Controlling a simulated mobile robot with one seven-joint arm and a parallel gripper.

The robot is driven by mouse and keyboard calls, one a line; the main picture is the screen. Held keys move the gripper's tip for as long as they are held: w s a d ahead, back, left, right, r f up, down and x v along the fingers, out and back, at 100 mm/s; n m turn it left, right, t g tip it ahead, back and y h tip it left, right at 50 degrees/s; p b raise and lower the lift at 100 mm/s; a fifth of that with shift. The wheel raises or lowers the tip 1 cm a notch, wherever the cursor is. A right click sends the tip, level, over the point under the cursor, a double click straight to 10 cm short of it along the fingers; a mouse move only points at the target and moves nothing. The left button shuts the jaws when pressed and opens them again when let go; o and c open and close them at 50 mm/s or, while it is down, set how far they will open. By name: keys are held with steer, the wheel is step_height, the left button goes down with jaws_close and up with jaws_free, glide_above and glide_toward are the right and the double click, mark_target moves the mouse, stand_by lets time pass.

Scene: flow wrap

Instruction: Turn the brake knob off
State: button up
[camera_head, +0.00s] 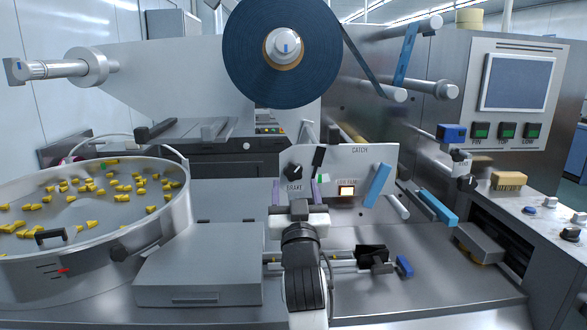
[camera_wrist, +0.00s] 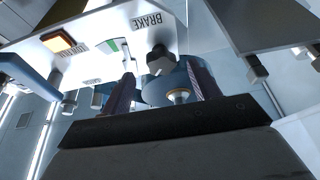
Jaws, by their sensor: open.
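The brake knob (camera_head: 295,173) is a black knob on the left of a pale control panel (camera_head: 352,160), with the word BRAKE beneath it. In the wrist view the knob (camera_wrist: 160,60) shows beside the upside-down BRAKE label, close to the line between my fingertips. My gripper (camera_head: 296,183) is in front of the panel, just below the knob, with its two purplish fingers apart. In the wrist view my gripper (camera_wrist: 161,72) is open and empty, and the knob appears beyond the fingertips. I cannot tell whether the fingers touch the panel. The knob's exact setting is unclear.
A large blue film roll (camera_head: 283,50) hangs above. A bowl of yellow pieces (camera_head: 95,250) stands left.

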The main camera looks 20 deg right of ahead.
mark_target(294, 176)
steer(key=shift+p+x, duration=0.55)
steer(key=shift+x, duration=1.5)
steer(key=shift+c, duration=0.4)
steer(key=c, duration=0.9)
